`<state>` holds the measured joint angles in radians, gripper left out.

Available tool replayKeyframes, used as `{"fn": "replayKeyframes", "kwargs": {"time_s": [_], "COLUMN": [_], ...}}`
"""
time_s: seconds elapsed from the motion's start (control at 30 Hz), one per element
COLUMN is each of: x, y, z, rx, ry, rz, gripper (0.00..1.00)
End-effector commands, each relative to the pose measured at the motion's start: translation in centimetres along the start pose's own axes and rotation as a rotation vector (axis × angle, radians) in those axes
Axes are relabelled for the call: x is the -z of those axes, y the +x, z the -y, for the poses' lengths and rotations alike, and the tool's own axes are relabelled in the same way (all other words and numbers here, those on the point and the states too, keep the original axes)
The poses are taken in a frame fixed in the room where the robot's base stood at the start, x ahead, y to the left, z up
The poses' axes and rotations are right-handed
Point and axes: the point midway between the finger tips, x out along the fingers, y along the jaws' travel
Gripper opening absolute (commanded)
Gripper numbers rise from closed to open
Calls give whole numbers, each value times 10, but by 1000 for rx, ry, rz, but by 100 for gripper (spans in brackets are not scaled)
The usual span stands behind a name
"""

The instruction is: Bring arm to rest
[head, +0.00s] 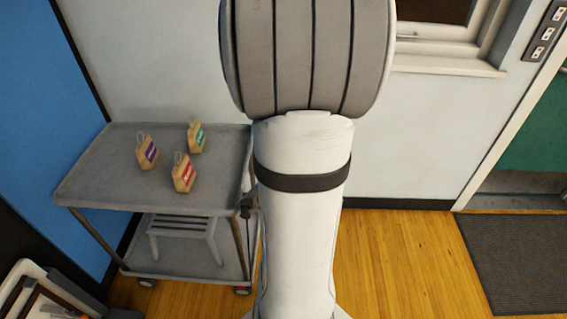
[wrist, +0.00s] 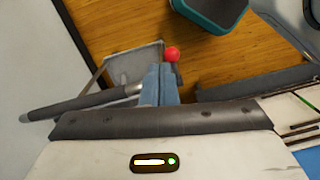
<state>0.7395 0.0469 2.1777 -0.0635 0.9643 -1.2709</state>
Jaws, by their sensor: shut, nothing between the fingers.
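My arm rises through the middle of the head view, its white link and grey padded part large and close to the camera. My gripper does not show there. In the wrist view my gripper (wrist: 159,85) is shut, its two blue-grey fingers together with nothing between them. The fingers point out over the wooden floor. A red ball-shaped knob (wrist: 172,54) appears just beyond the fingertips; I cannot tell whether it touches them.
A grey cart (head: 100,190) at left carries three small paper bags with purple (head: 147,152), teal (head: 196,137) and red (head: 183,173) labels. A stool (head: 182,228) stands on its lower shelf. A teal bin (wrist: 211,14) shows beyond the fingers.

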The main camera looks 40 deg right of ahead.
Motion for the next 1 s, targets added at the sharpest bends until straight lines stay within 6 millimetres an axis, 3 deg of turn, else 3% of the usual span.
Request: {"fn": "replayKeyframes", "kwargs": {"time_s": [0.53,0.63,0.77,1.0], "x": [1,10,40,98], "y": [0,-4,-20,-48], "z": [0,8,37,131], "rx": [0,-12,-56,-127], "ry": [1,17,88,311], "rz": [0,-4,-30,-156], "gripper": [0,0,0,0]}}
